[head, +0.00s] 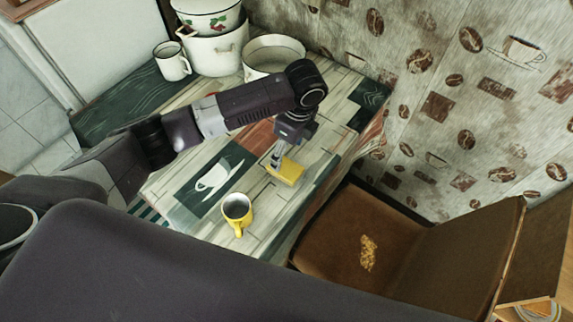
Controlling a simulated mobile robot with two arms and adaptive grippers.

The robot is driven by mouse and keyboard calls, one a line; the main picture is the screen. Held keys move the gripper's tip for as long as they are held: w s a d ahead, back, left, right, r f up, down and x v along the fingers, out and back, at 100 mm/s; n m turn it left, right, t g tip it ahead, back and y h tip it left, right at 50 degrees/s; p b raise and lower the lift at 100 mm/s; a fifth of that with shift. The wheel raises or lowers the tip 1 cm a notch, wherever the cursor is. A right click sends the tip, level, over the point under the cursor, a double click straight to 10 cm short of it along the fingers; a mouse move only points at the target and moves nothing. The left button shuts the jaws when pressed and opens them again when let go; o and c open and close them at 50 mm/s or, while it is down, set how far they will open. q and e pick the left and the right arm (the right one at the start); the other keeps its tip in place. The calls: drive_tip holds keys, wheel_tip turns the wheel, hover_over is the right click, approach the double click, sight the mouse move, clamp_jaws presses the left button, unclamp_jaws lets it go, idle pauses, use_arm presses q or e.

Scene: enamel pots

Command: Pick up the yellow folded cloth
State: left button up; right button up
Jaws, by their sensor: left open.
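The yellow folded cloth (288,172) lies on the patterned tabletop, right of the table's middle and near its right side. My left gripper (275,161) points down at the cloth's upper left edge. It is open, and its fingers look small and dark here. I cannot tell whether the fingertips touch the cloth. My right gripper is not in view.
A yellow mug (237,212) stands on the table (236,236) in front of the cloth. A white mug (172,64), enamel pots (216,52) and a wide pan (262,56) stand at the back. A brown chair (345,232) is at the right.

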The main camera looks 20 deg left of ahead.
sight(285, 167)
use_arm(q)
drive_tip(key=f, duration=0.2)
drive_tip(key=f+p, duration=0.1)
drive_tip(key=f, duration=0.2)
drive_tip(key=shift+s+f, duration=0.25)
drive_tip(key=shift+f, duration=0.1)
drive_tip(key=shift+a+f, duration=0.15)
drive_tip(key=shift+f, duration=0.35)
drive_tip(key=c, duration=1.1)
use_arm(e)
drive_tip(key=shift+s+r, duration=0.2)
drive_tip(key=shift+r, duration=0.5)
use_arm(q)
drive_tip(key=shift+r, duration=0.1)
drive_tip(key=shift+r+b, duration=0.35)
drive_tip(key=shift+r, duration=9.6)
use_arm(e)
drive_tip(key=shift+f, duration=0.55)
